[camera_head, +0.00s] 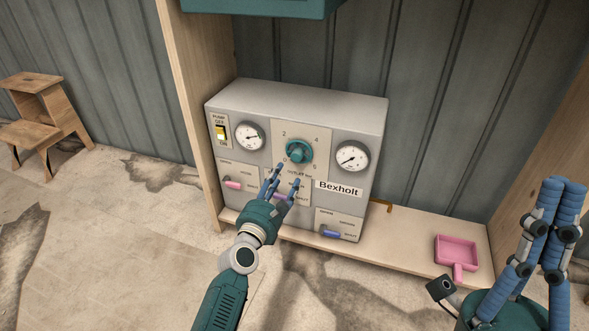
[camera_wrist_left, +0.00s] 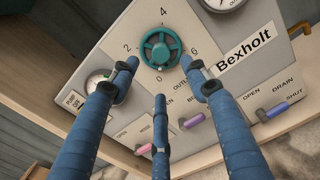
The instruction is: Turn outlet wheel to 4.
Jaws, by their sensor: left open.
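The outlet wheel (camera_head: 299,150) is a teal handwheel on the upper middle of the grey Bexholt panel (camera_head: 300,97), with 0, 2, 4 and 6 printed around it. It also shows in the left wrist view (camera_wrist_left: 160,48). I cannot make out which number it points to. My left gripper (camera_head: 283,178) is open and empty, its blue fingers just below the wheel and pointing towards it; they appear apart from it. In the left wrist view the left gripper (camera_wrist_left: 163,78) has its fingertips spread below the wheel. My right gripper (camera_head: 566,185) is far right, fingers upward and close together, partly hidden.
Two round gauges (camera_head: 249,136) (camera_head: 352,156) flank the wheel. A yellow pump switch (camera_head: 221,131) is at upper left. Pink (camera_head: 233,184) and blue (camera_head: 331,233) levers sit lower. A pink scoop (camera_head: 457,251) lies on the shelf at right. Wooden posts (camera_head: 190,90) frame the panel.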

